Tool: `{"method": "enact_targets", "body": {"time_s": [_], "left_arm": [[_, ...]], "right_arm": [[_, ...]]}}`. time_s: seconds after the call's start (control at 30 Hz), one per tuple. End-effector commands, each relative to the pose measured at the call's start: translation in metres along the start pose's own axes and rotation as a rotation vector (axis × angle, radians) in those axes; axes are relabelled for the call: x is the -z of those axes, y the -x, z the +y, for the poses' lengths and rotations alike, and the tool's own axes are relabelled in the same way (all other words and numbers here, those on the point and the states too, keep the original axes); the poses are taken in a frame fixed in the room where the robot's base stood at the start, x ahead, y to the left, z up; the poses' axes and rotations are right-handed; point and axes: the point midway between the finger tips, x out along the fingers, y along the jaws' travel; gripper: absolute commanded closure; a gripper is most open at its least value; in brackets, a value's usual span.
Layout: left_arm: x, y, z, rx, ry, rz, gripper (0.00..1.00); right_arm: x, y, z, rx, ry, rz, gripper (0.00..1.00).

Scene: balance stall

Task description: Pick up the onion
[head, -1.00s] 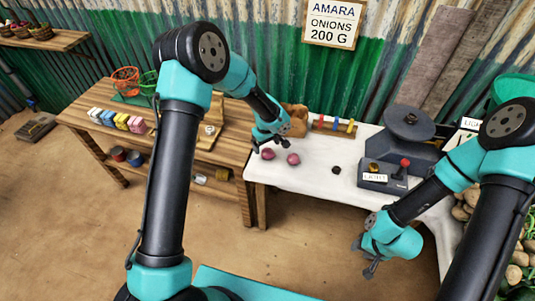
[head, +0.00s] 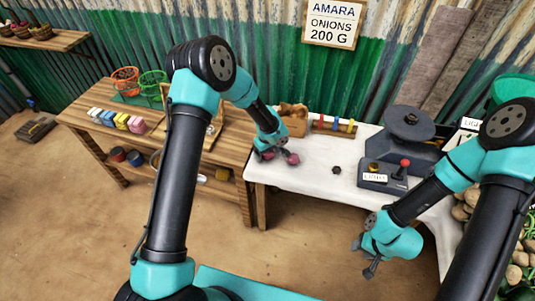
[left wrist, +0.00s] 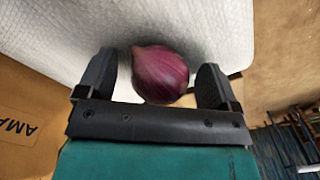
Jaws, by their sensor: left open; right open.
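Two purple-red onions show at the near left part of the white-topped table (head: 315,180) in the head view. One onion (head: 268,154) is partly covered by my left gripper (head: 275,155); the other onion (head: 293,159) is just to its right. In the left wrist view one onion (left wrist: 160,74) lies on the white cloth between the two spread fingers, with a gap on each side. Which of the two it is, I cannot tell for sure. My right gripper (head: 367,257) is open and empty, low in front of the table.
A scale (head: 408,130) with a red-knobbed control box (head: 385,178) stands on the right. A small dark lump (head: 336,170) lies on the cloth. A cardboard box (head: 293,120) stands behind the left gripper. A wooden table (head: 90,119) with coloured blocks is at left.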

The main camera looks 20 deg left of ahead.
Motion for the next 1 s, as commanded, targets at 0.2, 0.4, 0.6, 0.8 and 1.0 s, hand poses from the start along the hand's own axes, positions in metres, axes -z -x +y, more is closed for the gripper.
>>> {"method": "enact_targets", "body": {"time_s": [0.2, 0.4, 0.6, 0.8, 1.0], "left_arm": [[0.0, 0.0001, 0.0, 0.0, 0.0, 0.0, 0.32], [0.0, 0.0001, 0.0, 0.0, 0.0, 0.0, 0.51], [0.0001, 0.0002, 0.0, 0.0, 0.0, 0.0, 0.69], [0.0, 0.0004, 0.0001, 0.0, 0.0, 0.0, 0.69], [0.0003, 0.0082, 0.0004, -0.001, -0.001, 0.001, 0.69]], "right_arm": [[0.0, 0.0, 0.0, 0.0, 0.0, 0.0, 0.57], [0.0, 0.0, 0.0, 0.0, 0.0, 0.0, 0.57], [0.0, 0.0, 0.0, 0.0, 0.0, 0.0, 0.57], [0.0, 0.0, 0.0, 0.0, 0.0, 0.0, 0.57], [0.0, 0.0, 0.0, 0.0, 0.0, 0.0, 0.57]]}}
